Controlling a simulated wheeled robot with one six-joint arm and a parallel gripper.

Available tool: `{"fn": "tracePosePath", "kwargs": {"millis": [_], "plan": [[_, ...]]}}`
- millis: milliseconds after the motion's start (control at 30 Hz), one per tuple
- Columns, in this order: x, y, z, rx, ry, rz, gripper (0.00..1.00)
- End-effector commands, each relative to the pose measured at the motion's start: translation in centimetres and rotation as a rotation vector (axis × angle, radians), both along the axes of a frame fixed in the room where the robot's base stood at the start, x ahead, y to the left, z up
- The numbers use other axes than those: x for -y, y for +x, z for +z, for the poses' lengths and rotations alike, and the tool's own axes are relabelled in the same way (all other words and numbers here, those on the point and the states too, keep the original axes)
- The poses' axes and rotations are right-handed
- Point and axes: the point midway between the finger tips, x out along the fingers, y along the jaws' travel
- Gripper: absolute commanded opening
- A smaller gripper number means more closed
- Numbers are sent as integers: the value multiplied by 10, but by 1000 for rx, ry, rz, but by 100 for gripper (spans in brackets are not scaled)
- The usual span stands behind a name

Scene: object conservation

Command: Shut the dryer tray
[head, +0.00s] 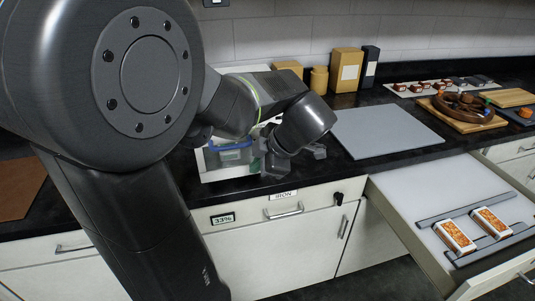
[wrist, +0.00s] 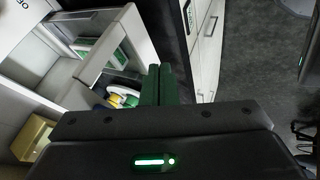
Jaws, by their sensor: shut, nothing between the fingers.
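A white box-like unit (head: 215,170), which looks like the dryer, stands on the dark counter behind my arm. A blue-and-green item (head: 236,152) shows in its front part. In the wrist view the white tray (wrist: 140,45) sticks out from the unit at the upper left, with a green-and-white block (wrist: 88,46) and colored round items (wrist: 122,97) inside or beside it. How far the tray is out is partly hidden. My gripper (head: 270,163) is at the right side of the unit, over the counter's front edge. Its dark green fingers (wrist: 165,85) are together and empty, close to the tray.
A wide drawer (head: 400,205) stands open at the right, with two orange-windowed packs (head: 455,237) on dark rails. A grey mat (head: 385,130) lies on the counter. Yellow boxes (head: 347,70) stand at the back wall.

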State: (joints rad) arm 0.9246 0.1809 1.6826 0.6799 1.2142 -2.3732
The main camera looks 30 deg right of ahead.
Motion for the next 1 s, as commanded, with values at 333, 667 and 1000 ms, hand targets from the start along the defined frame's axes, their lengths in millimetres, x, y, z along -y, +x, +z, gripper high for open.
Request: {"fn": "tracePosePath", "kwargs": {"millis": [333, 667, 1000], "plan": [[9, 38, 0, -1, 0, 0, 0], [9, 39, -1, 0, -1, 0, 0], [14, 62, -3, 0, 0, 2, 0]]}}
